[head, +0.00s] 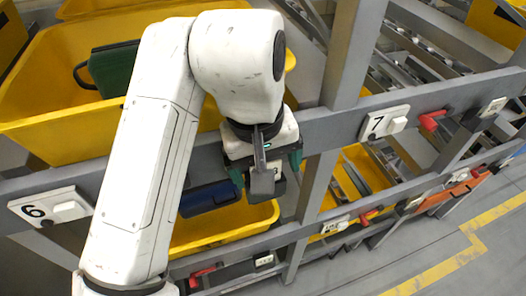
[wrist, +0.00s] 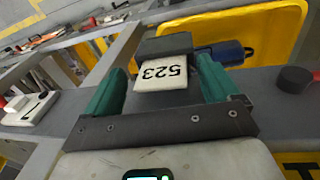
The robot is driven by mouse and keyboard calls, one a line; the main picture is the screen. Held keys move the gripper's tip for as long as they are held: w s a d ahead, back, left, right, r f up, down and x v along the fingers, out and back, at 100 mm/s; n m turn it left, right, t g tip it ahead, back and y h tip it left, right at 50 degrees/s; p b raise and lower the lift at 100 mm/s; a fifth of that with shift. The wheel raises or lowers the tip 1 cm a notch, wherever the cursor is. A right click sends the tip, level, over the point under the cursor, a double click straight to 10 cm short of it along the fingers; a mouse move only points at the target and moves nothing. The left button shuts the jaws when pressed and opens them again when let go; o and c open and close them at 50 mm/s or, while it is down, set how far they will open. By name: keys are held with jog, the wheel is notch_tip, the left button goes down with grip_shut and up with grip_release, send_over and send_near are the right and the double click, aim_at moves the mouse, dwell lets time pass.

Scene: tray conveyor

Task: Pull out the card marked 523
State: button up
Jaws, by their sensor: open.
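The card marked 523 (wrist: 163,76) is white with black digits and reads upside down in the wrist view. Its far end sits in a dark grey holder (wrist: 165,45) on the grey rail. My gripper (wrist: 161,68) is open, its two teal fingers on either side of the card with a gap on each side.
Yellow bins (head: 60,100) stand in the rack, one holding a dark green case (head: 113,68). A dark blue object (head: 210,198) lies in a lower bin. Label plates 6 (head: 50,207) and 7 (head: 384,123) and red levers (head: 432,121) line the rails. Open floor lies at right.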

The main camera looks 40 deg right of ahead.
jog(key=shift+f, duration=0.15)
jog(key=shift+c, duration=0.2)
jog(key=c, duration=1)
jog(key=shift+c, duration=0.2)
jog(key=shift+r, duration=0.2)
jog(key=shift+r+p, duration=0.35)
jog(key=shift+p, duration=0.15)
jog(key=shift+r+p, duration=1.45)
jog(key=shift+d+r, duration=0.1)
jog(key=shift+c, duration=0.7)
jog(key=shift+r+p, duration=0.2)
jog(key=shift+p, duration=0.15)
